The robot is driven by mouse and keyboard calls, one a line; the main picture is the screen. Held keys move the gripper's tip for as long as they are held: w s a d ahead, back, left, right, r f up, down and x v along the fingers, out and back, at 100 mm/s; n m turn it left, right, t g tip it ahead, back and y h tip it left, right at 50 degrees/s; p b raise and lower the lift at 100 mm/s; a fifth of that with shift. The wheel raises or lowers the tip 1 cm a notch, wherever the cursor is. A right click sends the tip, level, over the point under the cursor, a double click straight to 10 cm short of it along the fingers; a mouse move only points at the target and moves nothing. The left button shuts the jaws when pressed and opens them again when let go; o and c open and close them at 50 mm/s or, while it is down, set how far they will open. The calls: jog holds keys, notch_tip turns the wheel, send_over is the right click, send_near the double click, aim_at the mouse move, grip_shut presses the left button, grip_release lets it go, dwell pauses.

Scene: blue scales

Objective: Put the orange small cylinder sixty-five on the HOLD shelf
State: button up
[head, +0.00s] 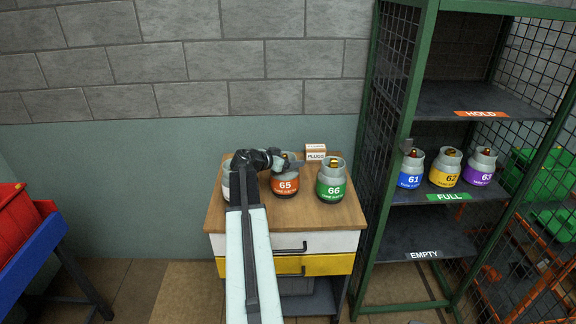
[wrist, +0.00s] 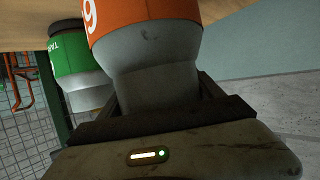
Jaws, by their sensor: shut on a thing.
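The orange small cylinder 65 (head: 285,186) stands on the wooden top of the cabinet, between a partly hidden cylinder (head: 227,181) on the left and green cylinder 66 (head: 331,181) on the right. My gripper (head: 287,163) is shut on the grey upper part of cylinder 65. The wrist view, upside down, shows the orange band (wrist: 145,25) and the grey top between my fingers (wrist: 160,95). The HOLD shelf (head: 470,100) is the upper shelf of the green rack, with an orange HOLD label. Its visible part is empty.
The FULL shelf (head: 440,190) below holds blue 61 (head: 411,169), yellow 62 (head: 446,168) and purple 63 (head: 482,167). The EMPTY shelf (head: 425,235) looks bare. A PLUGS box (head: 316,153) sits behind 65 and 66. The rack's green front post (head: 398,130) and mesh side stand between cabinet and shelves.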

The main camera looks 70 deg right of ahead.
jog(key=shift+w+a, duration=0.1)
jog(key=shift+w, duration=0.1)
jog(key=shift+f, duration=0.2)
jog(key=o, duration=2.1)
jog(key=shift+r, duration=0.1)
jog(key=shift+r, duration=0.1)
jog(key=shift+w+a+r+p, duration=0.1)
jog(key=shift+a+r+p, duration=0.2)
jog(key=shift+p, duration=0.15)
jog(key=p+v, duration=0.4)
jog(key=v, duration=0.7)
jog(key=shift+a+r, duration=0.1)
jog(key=shift+a, duration=0.1)
